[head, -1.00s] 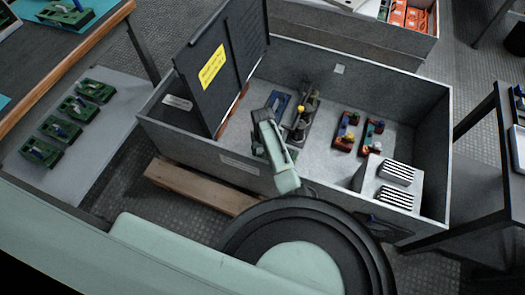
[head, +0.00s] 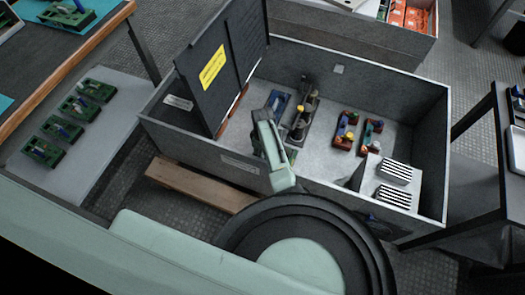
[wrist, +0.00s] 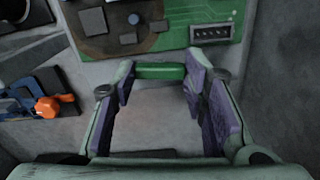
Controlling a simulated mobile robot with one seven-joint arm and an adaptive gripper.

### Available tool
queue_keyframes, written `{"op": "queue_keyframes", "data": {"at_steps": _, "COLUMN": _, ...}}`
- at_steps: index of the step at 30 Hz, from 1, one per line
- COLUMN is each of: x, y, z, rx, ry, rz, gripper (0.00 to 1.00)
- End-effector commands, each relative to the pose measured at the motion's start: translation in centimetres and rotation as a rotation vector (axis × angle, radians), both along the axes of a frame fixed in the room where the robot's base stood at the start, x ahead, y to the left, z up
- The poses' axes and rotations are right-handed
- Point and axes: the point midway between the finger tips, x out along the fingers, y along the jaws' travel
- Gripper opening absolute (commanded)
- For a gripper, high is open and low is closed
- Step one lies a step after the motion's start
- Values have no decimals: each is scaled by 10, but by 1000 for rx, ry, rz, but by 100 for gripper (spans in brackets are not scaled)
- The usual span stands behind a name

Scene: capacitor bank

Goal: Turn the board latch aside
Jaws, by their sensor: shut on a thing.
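In the wrist view my gripper (wrist: 158,80) has its two purple-padded fingers on either side of a short green bar (wrist: 160,71), which spans the gap between the fingertips. The bar looks like the board latch. It lies just below the lower edge of a green circuit board (wrist: 180,22), which carries dark and grey parts and a connector with several contacts. Whether the bar touches the board is hard to tell. In the head view my arm reaches into the open grey box and covers most of the board area, so the latch cannot be made out there.
The grey box (head: 400,90) has its dark lid (head: 213,75) raised at left, with a yellow label. Coloured terminal blocks (head: 347,131) and a striped unit (head: 395,172) stand to the right. An orange-and-blue part (wrist: 48,106) lies left of my gripper. Several green boards (head: 60,130) lie on a shelf.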

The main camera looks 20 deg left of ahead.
Motion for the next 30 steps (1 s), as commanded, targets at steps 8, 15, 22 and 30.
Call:
{"op": "queue_keyframes", "data": {"at_steps": 8, "x": 1, "y": 1, "z": 1, "rx": 2, "ry": -3, "rz": 112, "gripper": 12}}
{"op": "queue_keyframes", "data": {"at_steps": 15, "x": 1, "y": 1, "z": 1, "rx": 2, "ry": -3, "rz": 145, "gripper": 12}}
{"op": "queue_keyframes", "data": {"at_steps": 22, "x": 1, "y": 1, "z": 1, "rx": 1, "ry": -3, "rz": 148, "gripper": 12}}
{"op": "queue_keyframes", "data": {"at_steps": 30, "x": 1, "y": 0, "z": 1, "rx": 1, "ry": -2, "rz": 147, "gripper": 50}}
